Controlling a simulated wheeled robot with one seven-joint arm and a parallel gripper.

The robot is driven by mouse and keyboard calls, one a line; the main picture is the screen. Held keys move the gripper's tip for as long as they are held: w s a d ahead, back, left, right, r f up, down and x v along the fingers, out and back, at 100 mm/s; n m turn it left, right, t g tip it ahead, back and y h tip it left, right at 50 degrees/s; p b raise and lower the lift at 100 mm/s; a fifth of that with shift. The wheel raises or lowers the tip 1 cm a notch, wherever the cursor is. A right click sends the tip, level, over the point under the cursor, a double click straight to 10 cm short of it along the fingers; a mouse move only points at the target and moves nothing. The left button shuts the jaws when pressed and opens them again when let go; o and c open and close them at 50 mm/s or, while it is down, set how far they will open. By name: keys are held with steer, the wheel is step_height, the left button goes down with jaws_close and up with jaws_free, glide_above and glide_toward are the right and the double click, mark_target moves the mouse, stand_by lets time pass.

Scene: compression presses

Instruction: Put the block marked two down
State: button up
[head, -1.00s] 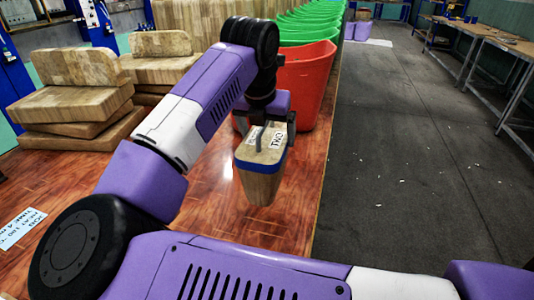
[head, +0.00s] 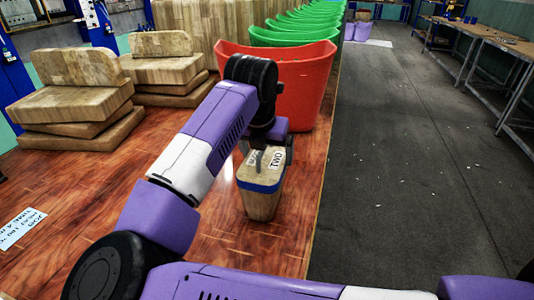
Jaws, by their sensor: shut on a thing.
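The block marked TWO (head: 260,193) is a tan wooden block with a blue band near its top and white labels on its top face. It is upright over the glossy red-brown wooden surface (head: 180,245), low and close to it. I cannot tell for sure whether its base touches the surface. My gripper (head: 268,155) is above the block and shut on its handle. The fingers partly hide the handle.
A red bin (head: 300,85) stands just behind the block, with a row of green bins (head: 292,38) beyond. Stacked wooden slabs (head: 75,100) lie at left. A paper label (head: 20,228) is at front left. The surface's right edge is close to the block.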

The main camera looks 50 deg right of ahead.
steer(key=o, duration=1.7)
steer(key=shift+o, duration=0.2)
steer(key=shift+r+p, duration=0.2)
steer(key=shift+p, duration=0.1)
steer(key=v, duration=1.2)
steer(key=shift+b, duration=0.3)
steer(key=shift+f, duration=0.1)
